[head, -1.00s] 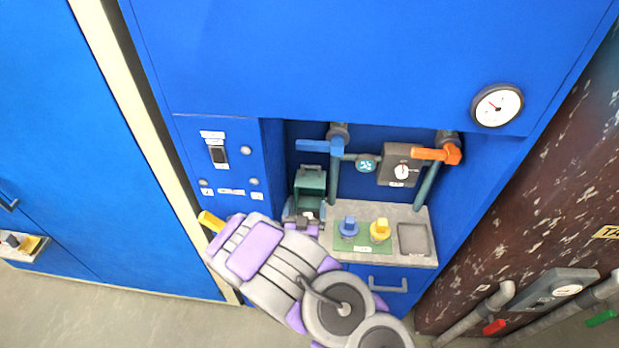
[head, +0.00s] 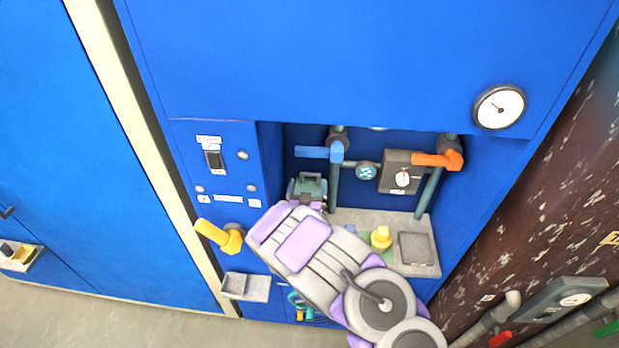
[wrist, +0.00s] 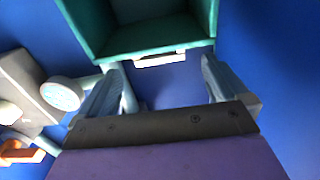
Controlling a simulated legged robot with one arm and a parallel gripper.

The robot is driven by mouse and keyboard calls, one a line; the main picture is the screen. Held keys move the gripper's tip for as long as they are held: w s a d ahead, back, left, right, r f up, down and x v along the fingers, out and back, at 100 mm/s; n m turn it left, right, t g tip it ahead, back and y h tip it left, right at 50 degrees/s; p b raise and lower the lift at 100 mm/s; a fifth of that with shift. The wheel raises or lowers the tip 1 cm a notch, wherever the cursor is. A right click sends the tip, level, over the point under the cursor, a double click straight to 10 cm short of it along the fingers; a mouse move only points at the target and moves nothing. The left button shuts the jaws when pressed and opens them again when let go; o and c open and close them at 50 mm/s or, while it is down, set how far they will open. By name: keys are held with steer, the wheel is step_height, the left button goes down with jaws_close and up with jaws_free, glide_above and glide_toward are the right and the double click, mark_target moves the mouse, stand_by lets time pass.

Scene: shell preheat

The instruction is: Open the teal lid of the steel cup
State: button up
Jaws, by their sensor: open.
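A teal box-like part (head: 308,185) with a dark handle stands in the left of the blue recess in the head view. In the wrist view its hollow teal inside (wrist: 150,35) faces me, with a small white label on its lower edge. I cannot tell whether this is the lid, and no steel cup shows clearly. My gripper (wrist: 160,88) is open, with nothing seen between its fingers, just short of the teal edge in the wrist view.
A yellow knob (head: 381,239) stands on the grey shelf (head: 349,216). A yellow handle (head: 213,233) sticks out at left.

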mark_target(309, 175)
steer(key=shift+w+d+b, duration=0.1)
steer(key=shift+w+b, duration=0.5)
steer(key=shift+w, duration=2.3)
steer(key=c, duration=1.4)
steer(key=shift+s+r+p, duration=0.15)
steer(key=shift+s+p, duration=0.2)
steer(key=shift+p, duration=0.25)
steer(key=s+p, duration=0.3)
steer(key=shift+s+r, duration=0.2)
steer(key=shift+r, duration=0.1)
steer(key=shift+s+f+t+p, duration=0.15)
steer(key=shift+s+t+p, duration=0.3)
steer(key=shift+s+t, duration=0.4)
steer(key=shift+s, duration=0.1)
